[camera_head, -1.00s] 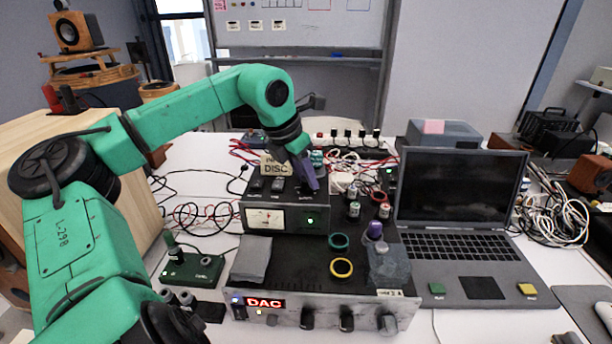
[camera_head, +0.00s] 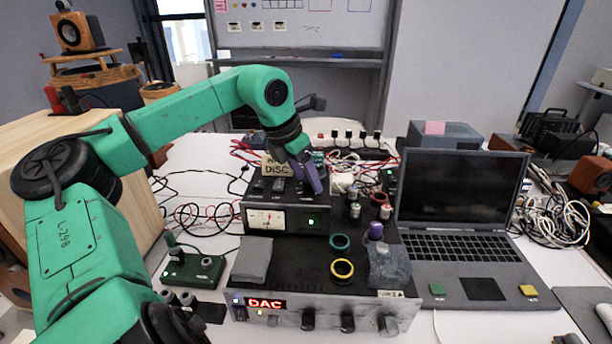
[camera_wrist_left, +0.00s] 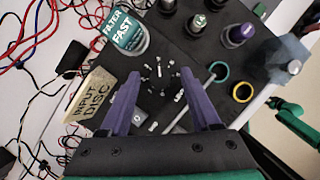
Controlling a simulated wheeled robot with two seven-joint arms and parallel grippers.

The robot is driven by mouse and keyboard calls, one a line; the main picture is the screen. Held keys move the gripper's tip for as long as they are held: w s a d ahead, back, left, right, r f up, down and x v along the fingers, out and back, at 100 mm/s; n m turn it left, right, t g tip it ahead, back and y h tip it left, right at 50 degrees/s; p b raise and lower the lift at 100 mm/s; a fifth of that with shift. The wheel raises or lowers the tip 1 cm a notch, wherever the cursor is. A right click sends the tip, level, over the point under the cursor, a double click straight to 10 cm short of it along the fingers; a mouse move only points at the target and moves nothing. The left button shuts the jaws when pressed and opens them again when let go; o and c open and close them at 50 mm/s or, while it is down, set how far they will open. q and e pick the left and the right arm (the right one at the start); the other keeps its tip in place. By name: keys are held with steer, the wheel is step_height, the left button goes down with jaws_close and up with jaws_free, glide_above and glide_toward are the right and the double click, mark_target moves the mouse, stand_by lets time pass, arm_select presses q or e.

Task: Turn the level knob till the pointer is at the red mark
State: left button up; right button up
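The small black unit (camera_head: 287,222) stands at the back of the DAC box, with a lit meter (camera_head: 266,219) and a green light on its front. The meter's pointer and red mark are too small to read surely. My left gripper (camera_head: 316,186) reaches down over the right part of the unit's top. In the left wrist view its purple fingers (camera_wrist_left: 162,75) are spread apart, with small pale marks or parts on the dark surface between them. I cannot make out the level knob surely, nor whether the fingers touch it.
An INPUT DISC sign (camera_wrist_left: 94,96) stands close beside the left finger, and a FILTER FAST tag (camera_wrist_left: 126,31) lies beyond. The DAC box (camera_head: 300,262) holds yellow and green rings and a grey cloth. A laptop (camera_head: 460,245) stands to the right. Cables lie behind.

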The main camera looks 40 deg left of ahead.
arm_select(q)
steer(key=v, duration=1.4)
steer(key=shift+r, duration=0.3)
